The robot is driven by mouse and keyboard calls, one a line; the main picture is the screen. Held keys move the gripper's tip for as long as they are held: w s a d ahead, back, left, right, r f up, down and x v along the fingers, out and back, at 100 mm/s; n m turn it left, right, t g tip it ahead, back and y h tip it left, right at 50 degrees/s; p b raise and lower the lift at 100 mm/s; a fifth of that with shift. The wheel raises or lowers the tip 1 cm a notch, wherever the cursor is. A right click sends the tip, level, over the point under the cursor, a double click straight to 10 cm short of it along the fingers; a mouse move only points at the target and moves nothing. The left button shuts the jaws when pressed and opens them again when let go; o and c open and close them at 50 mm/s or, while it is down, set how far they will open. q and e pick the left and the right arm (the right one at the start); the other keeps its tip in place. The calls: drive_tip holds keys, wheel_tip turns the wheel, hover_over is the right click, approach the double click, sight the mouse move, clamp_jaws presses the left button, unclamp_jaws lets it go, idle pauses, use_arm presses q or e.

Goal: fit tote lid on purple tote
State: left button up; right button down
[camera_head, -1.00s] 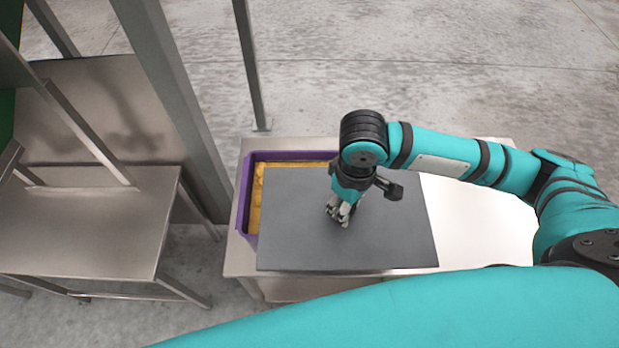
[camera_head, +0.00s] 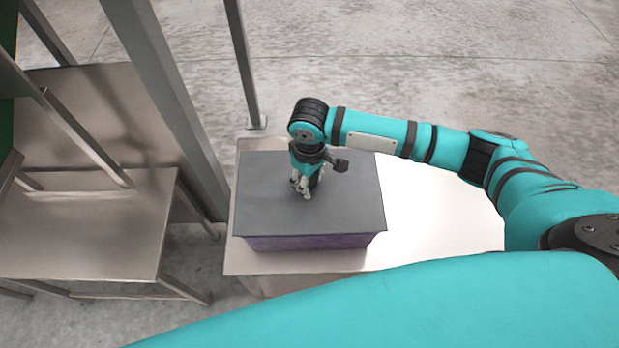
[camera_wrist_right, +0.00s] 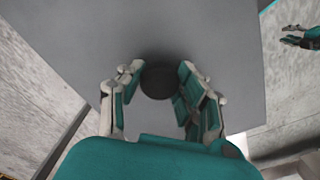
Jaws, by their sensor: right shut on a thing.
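The tote lid is a flat dark grey panel (camera_head: 345,205) with a round black knob (camera_wrist_right: 158,78) in its middle. My right gripper (camera_head: 302,194) is shut on the knob, its fingers on either side of it in the right wrist view (camera_wrist_right: 160,92). The lid lies over the purple tote (camera_head: 310,241), covering its opening. Only a purple strip of the tote's front wall shows below the lid's front edge. Whether the lid touches the rim all round cannot be told. My left gripper (camera_wrist_right: 292,35) shows small at the right wrist view's upper right corner, apart from the lid.
The tote stands on the left part of a pale metal table (camera_head: 440,205); the table's right part is clear. A grey post (camera_head: 170,100) rises close to the table's left side, and a thinner post (camera_head: 243,65) stands behind. A lower metal bench (camera_head: 80,225) is at left.

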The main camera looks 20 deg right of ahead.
drive_tip(key=c, duration=0.9)
unclamp_jaws()
drive_tip(key=shift+f, duration=0.1)
drive_tip(key=shift+r, duration=0.3)
wheel_tip(320, 180, up, 12)
drive_tip(key=shift+f+b, duration=0.15)
drive_tip(key=shift+b, duration=0.85)
